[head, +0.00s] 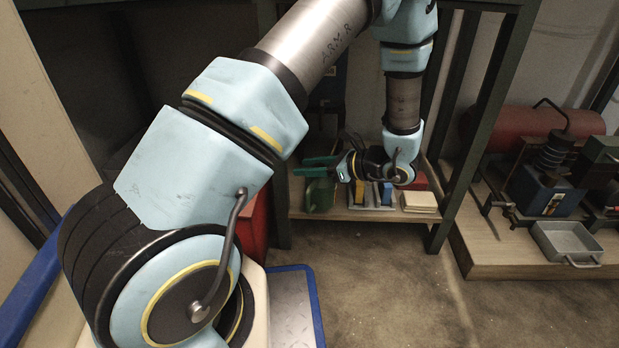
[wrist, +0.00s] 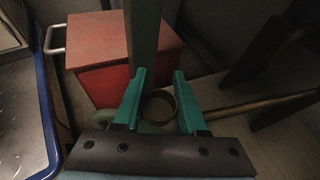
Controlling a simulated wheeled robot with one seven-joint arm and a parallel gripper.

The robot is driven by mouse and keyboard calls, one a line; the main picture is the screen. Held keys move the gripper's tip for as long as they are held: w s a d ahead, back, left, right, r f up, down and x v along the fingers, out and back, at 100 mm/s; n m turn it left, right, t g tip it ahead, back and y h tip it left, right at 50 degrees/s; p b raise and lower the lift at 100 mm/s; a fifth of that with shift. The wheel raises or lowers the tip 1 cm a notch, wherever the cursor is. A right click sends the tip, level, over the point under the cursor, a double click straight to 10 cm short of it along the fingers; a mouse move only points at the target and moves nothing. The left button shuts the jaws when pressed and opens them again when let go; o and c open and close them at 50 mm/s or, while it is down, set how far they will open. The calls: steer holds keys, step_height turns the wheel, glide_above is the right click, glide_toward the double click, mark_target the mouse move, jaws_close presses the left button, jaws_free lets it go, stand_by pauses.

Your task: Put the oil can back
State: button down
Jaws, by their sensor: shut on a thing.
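My gripper (head: 322,167) has green fingers pointing left, low over the shelf in the head view. In the wrist view, my gripper (wrist: 158,92) has a dark, round, open-topped thing, which I take to be the oil can (wrist: 160,106), between its fingers. The fingers are shut on it, one on each side. Its lower part is hidden, and I cannot make out a spout. I cannot tell whether it touches the shelf.
A low wooden shelf (head: 341,214) holds a green object (head: 320,195), blue and yellow items and a pale block (head: 420,202). A red cabinet (wrist: 108,50) and a green post (wrist: 143,35) stand close ahead. A workbench with a grey tray (head: 567,240) is right.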

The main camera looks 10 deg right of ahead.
steer(key=w+f+b, duration=0.1)
steer(key=w+b, duration=0.1)
steer(key=w+d+f+b, duration=0.1)
steer(key=w+f+b, duration=0.1)
steer(key=shift+f, duration=0.15)
stand_by(0.4)
steer(key=shift+f, duration=0.1)
steer(key=shift+c, duration=2.3)
jaws_free()
steer(key=shift+a, duration=0.1)
